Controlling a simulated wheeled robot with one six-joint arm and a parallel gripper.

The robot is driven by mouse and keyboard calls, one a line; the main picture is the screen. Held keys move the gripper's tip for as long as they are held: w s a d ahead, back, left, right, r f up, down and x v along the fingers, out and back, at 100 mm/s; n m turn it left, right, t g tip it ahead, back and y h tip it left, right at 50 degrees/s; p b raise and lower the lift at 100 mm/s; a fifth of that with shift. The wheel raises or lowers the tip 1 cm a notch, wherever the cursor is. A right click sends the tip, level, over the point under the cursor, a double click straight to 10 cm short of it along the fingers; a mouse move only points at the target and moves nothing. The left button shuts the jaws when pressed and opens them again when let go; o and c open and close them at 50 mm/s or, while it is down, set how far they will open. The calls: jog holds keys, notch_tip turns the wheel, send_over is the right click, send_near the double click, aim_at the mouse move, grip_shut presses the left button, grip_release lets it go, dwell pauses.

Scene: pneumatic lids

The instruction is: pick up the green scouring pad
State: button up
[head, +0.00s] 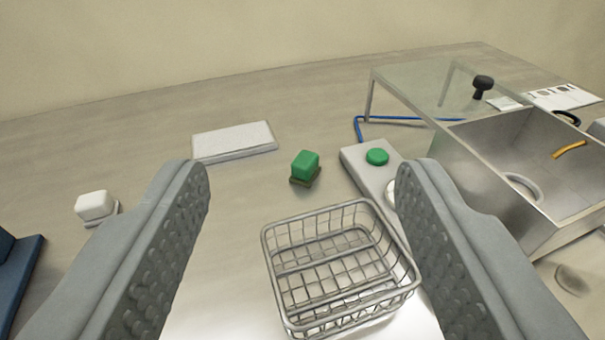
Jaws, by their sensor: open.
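The green scouring pad (305,165) is a small green block resting on a dark flat base (305,183) on the table, near the middle of the view. My gripper (303,185) is open, with one grey textured finger at the left and one at the right. Nothing is held between the fingers. The pad appears between the fingertips in the picture, farther off and apart from them.
A wire basket (268,262) stands in front of the pad. A grey box with a green button (377,157) is right of it. A white slab (234,142) lies behind left, a white block (93,206) far left. A metal bin (480,170) with a clear lid (430,85) stands right.

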jog(key=w+m+g, duration=0.2)
jog(key=w+g, duration=0.5)
jog(key=w, duration=0.5)
jog(key=m+g, duration=0.3)
jog(key=g, duration=0.6)
send_near(304, 159)
notch_tip(304, 159, down, 4)
jog(key=shift+f, duration=0.25)
jog(key=shift+w+f, duration=0.15)
jog(key=shift+f, duration=2.75)
jog(key=c, duration=1.2)
jog(key=shift+o, duration=0.2)
jog(key=shift+r, duration=0.1)
notch_tip(304, 159, up, 10)
jog(key=shift+f, duration=0.1)
